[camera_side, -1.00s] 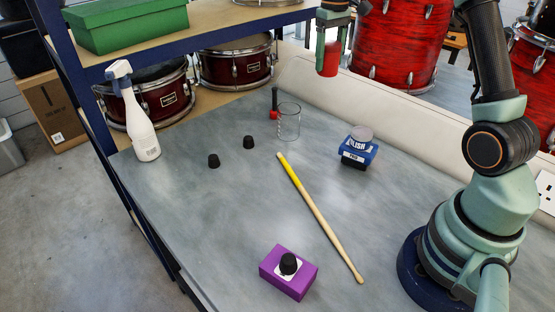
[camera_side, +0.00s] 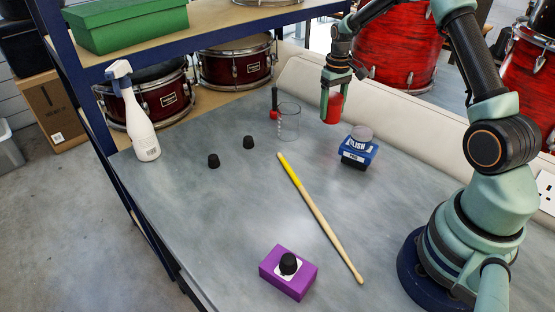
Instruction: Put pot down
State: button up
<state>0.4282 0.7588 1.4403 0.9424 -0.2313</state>
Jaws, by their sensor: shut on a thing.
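My gripper (camera_side: 333,100) is at the upper middle of the side view, pointing down. It is shut on a small red pot (camera_side: 334,110), whose sides are partly hidden by the fingers. The pot is upright, near the back of the grey bench (camera_side: 235,215). I cannot tell whether its base touches the bench or hangs just above it. It is to the right of a clear glass (camera_side: 289,122) and behind and left of a blue polish tin (camera_side: 359,150).
A red-and-black tool (camera_side: 274,106) stands behind the glass. Two black knobs (camera_side: 249,142), a drumstick (camera_side: 318,215), a purple box (camera_side: 288,273) with a black knob and a white spray bottle (camera_side: 138,115) are on the bench. The front left is clear.

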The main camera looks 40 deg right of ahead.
aim_at(331, 121)
jog(key=shift+f, duration=2.25)
jog(key=o, duration=1.5)
jog(key=shift+f, duration=0.1)
jog(key=shift+c, duration=0.2)
